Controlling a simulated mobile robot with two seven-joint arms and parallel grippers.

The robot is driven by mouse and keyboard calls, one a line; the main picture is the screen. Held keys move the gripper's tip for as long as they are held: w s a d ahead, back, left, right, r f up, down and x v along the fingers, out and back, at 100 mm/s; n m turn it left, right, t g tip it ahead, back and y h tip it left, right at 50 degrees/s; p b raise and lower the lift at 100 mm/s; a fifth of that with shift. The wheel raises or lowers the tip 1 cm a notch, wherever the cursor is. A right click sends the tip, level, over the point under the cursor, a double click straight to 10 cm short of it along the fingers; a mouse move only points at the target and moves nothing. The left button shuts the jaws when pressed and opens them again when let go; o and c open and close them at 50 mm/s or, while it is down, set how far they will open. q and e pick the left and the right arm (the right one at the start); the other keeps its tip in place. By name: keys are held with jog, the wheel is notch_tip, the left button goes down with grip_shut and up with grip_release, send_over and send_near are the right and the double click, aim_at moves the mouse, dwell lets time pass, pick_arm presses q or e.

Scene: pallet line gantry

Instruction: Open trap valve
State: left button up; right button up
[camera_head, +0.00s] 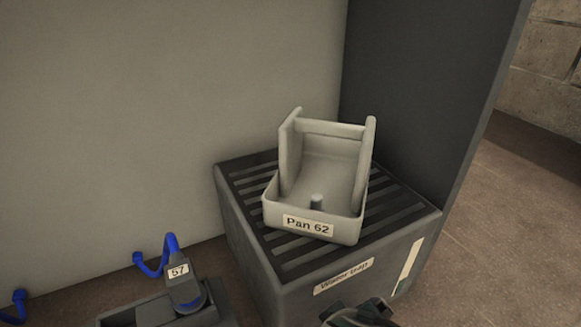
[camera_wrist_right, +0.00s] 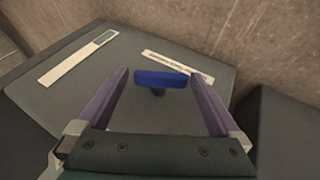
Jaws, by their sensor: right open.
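The water trap (camera_head: 330,283) is a dark box with a slatted top and a label on its front face. In the right wrist view, a blue valve handle (camera_wrist_right: 160,79) on a short dark stem stands out from the trap's face (camera_wrist_right: 100,95). The handle lies crosswise in the picture. My right gripper (camera_wrist_right: 159,75) is open, with one purple finger on each side of the handle. I cannot tell whether either finger touches it. In the head view, only a part of my right gripper (camera_head: 360,314) shows at the bottom edge, and the handle is hidden. My left gripper is not in view.
A pale pan (camera_head: 283,214) labelled Pan 62 sits on the trap's slats, with a small peg inside. A dark unit labelled 57 (camera_head: 185,291) with a blue curved piece (camera_head: 166,255) stands at lower left. A large pale panel (camera_head: 150,110) rises behind. Floor (camera_head: 510,215) is clear at right.

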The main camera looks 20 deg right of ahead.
jog(key=shift+a, duration=0.1)
jog(key=c, duration=1.2)
jog(key=shift+o, duration=0.2)
jog(key=y+p, duration=0.1)
jog(key=p, duration=0.1)
jog(key=y+p, duration=0.1)
jog(key=p, duration=0.1)
jog(key=shift+d+r+m+y, duration=0.3)
jog(key=shift+r, duration=0.1)
jog(key=shift+f+y+p, duration=0.1)
jog(key=shift+y+p, duration=0.2)
jog(key=shift+p, duration=0.05)
jog(key=shift+d+f+g+y, duration=0.1)
jog(key=shift+f+g+y, duration=0.15)
jog(key=shift+y, duration=0.55)
jog(key=shift+m, duration=0.3)
